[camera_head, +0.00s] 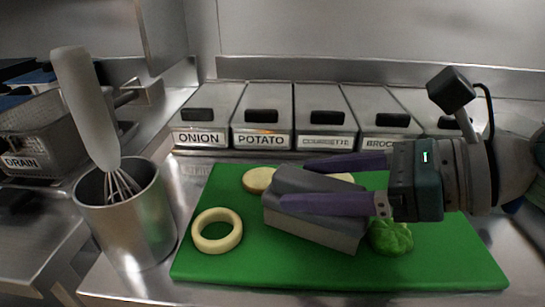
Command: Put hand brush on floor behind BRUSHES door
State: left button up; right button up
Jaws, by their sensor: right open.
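A grey block with a darker top and a paler lower part (312,229) lies on the green cutting board; it looks like the hand brush. My right gripper (294,184) reaches in from the right with its two purple fingers apart. The nearer finger crosses over the block's top and hides part of it. The other finger is at the block's far side. I cannot tell whether either finger touches it. My left gripper, the BRUSHES door and the floor behind it are not in view.
On the green board (460,275) lie an onion ring (217,231), pale slices (258,180) and a green pepper (391,237). A steel pot (128,222) with a whisk stands left. Labelled lidded bins (262,110) line the back. A fryer basket (40,125) is far left.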

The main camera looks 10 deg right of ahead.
grip_shut()
dwell(0.6)
